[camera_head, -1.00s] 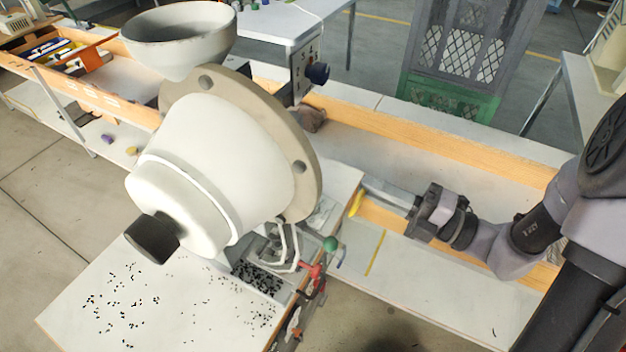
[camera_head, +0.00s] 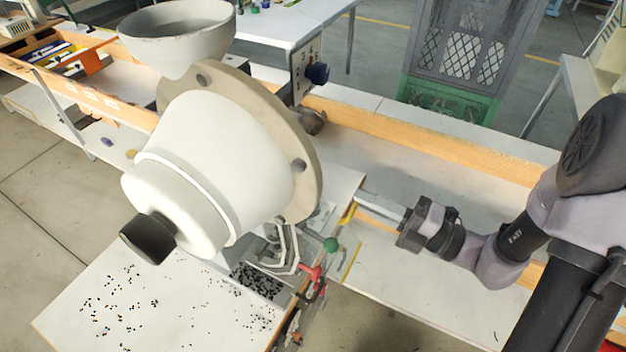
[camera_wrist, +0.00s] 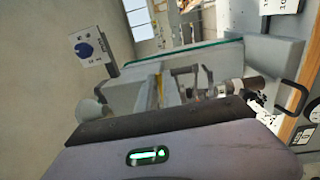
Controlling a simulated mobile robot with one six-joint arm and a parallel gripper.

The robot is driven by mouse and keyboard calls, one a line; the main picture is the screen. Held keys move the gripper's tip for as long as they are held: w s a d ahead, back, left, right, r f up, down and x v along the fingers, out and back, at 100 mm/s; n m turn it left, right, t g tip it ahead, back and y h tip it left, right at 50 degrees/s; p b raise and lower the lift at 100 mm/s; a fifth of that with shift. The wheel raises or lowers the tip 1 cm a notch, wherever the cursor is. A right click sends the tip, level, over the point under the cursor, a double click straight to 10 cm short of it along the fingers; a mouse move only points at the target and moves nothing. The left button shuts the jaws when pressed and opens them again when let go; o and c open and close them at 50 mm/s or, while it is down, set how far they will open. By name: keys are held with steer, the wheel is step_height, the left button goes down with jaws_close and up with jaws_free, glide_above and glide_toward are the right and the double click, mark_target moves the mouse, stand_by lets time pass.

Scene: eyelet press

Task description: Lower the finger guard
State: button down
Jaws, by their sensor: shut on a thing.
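The eyelet press has a big pale round housing (camera_head: 215,165) that fills the left middle of the head view. The finger guard seems to be the part with a yellow edge (camera_head: 348,214) at the press's right side; a yellow strip also shows between my fingers in the wrist view (camera_wrist: 158,92). My gripper (camera_head: 362,203) reaches in from the right and is shut on that guard at its edge. The rest of the guard is hard to make out behind the housing and fingers.
A green-knobbed lever (camera_head: 330,244) with a red clamp stands just below the fingers. Small black eyelets lie in a tray (camera_head: 258,282) and over the white worktop (camera_head: 190,315). A pale bowl (camera_head: 180,35) sits above the housing. A control box with a dark knob (camera_head: 317,73) stands behind.

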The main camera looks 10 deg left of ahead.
steer(key=c, duration=1.5)
jaws_free()
steer(key=shift+o, duration=0.2)
steer(key=w+d+p, duration=0.1)
steer(key=d, duration=0.6)
steer(key=shift+w+p, duration=0.35)
